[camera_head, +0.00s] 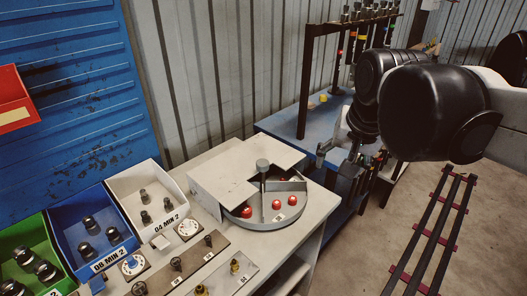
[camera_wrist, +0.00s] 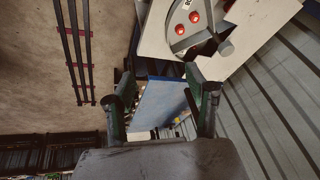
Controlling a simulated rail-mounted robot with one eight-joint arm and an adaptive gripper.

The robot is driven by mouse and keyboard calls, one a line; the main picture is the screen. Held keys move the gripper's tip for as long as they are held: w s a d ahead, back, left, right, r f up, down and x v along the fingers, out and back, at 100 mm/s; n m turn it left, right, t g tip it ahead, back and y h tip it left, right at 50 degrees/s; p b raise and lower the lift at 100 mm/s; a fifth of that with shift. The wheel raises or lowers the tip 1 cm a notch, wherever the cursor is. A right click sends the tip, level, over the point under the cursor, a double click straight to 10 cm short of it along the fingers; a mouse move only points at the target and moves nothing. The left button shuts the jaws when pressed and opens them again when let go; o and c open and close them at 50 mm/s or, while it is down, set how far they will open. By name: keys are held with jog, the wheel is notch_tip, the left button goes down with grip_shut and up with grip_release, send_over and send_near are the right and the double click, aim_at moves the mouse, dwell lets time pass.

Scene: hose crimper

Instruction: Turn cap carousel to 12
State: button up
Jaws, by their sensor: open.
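The cap carousel (camera_head: 262,219) is a round grey tray with upright dividers and a central post with a knob (camera_head: 263,165), on the workbench. A pale cover plate hides its rear and left part. Red caps (camera_head: 276,204) sit in the exposed compartments. A small white label shows on it, too small to read. In the wrist view the carousel (camera_wrist: 180,43) is at the top, cut by the frame edge, with two red caps and a partly cut label. My gripper (camera_wrist: 163,88) is open and empty. In the head view it (camera_head: 338,160) hangs right of the carousel, apart from it.
Green, blue (camera_head: 73,254) and white (camera_head: 148,212) bins with dark fittings stand left of the carousel. Dials and small fittings line the bench front. A blue table (camera_head: 287,124) with a dark rack stands behind. Floor rails (camera_head: 432,226) run at right.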

jog(key=w+a+r+m+g, duration=0.25)
jog(key=w+a, duration=0.55)
jog(key=w, duration=0.4)
jog(key=m+g+p, duration=0.2)
jog(key=m, duration=0.1)
send_near(263, 162)
jog(key=shift+h, duration=0.3)
jog(key=f, duration=0.9)
jog(key=shift+a+f, duration=0.3)
jog(key=shift+f, duration=0.1)
grip_shut()
